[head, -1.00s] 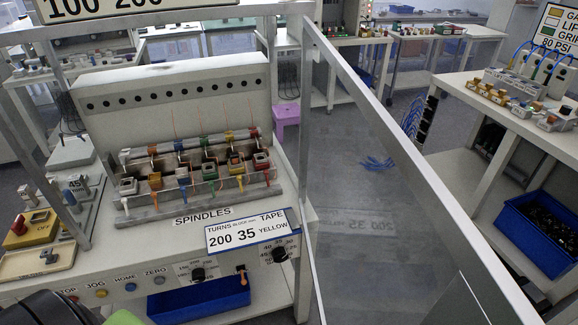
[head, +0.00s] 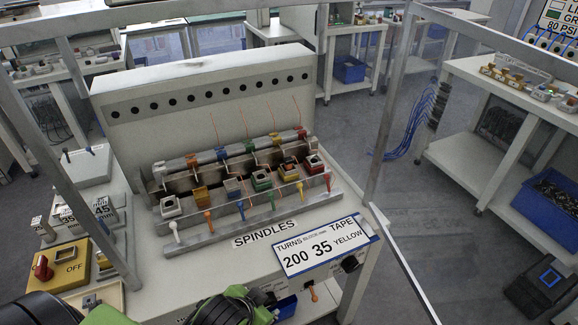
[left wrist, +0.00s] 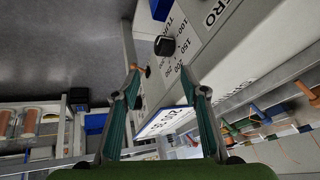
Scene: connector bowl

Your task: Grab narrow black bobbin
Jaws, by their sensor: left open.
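I cannot make out a narrow black bobbin with certainty. Several small square bobbins sit on the spindle fixture (head: 215,232), among them a white one (head: 171,206), an orange one (head: 201,197) and a green one (head: 261,180). Dark parts between them are too small to tell apart. My left gripper (head: 236,308) shows at the bottom edge of the head view, in front of the machine's control panel, well short of the bobbins. In the left wrist view its two fingers (left wrist: 168,82) are spread and empty. My right gripper is not in view.
A sign reading 200 35 YELLOW (head: 325,245) stands at the machine's front right. A black knob (head: 350,264) is below it. An OFF switch box (head: 68,266) and a tan tray (head: 115,298) are at the left. Metal frame posts (head: 392,100) rise beside the machine.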

